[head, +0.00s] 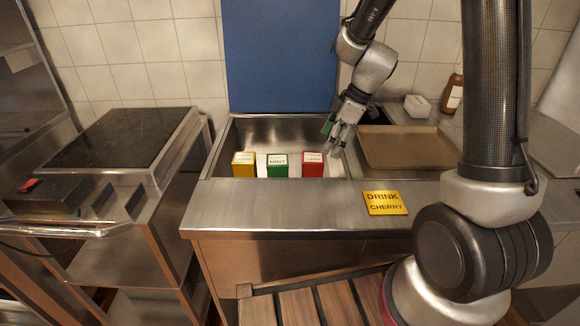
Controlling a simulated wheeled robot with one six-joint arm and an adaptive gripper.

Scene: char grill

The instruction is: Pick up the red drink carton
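The red drink carton (313,168) stands upright in the steel well of the counter, the rightmost of three cartons. It has a white label on its front and a pale top. My gripper (335,135) hangs above and slightly right of the red carton, pointing down, apart from it. Its two fingers look spread, with nothing visible between them. A yellow sign (385,203) on the front ledge reads "DRINK CHERRY".
A green carton (277,168) labelled "MINT" stands left of the red one, with a yellow carton (243,168) farther left. A brown tray (408,150) lies right of the well. A blue panel (280,60) rises behind it. A dark-topped grill (125,138) stands left.

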